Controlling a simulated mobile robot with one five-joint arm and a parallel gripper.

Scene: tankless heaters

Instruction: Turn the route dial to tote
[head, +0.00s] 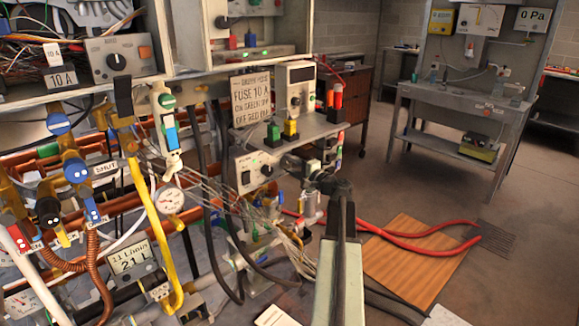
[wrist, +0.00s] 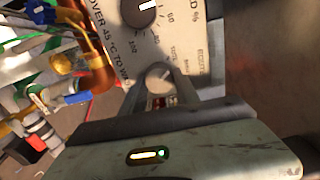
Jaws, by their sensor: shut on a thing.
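In the wrist view, my gripper (wrist: 160,88) has its two dark jaws closed on both sides of a small round knob (wrist: 158,77) with a pale face, which I take for the route dial. The knob sits on a pale panel (wrist: 110,38) with the print "OVER 45 °C TO W…", partly cut off. The knob's pointer and the tote mark cannot be read. In the head view, my gripper (head: 322,178) is at the fittings below the grey shelf, at the end of my arm. The dial is hidden there.
A larger dark dial (wrist: 140,10) with a number scale is close above the gripped knob. A yellow-handled valve (wrist: 62,62) and pipes crowd the left. In the head view, red hoses (head: 400,238) cross a wooden board (head: 405,262) on the floor. Open floor lies to the right.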

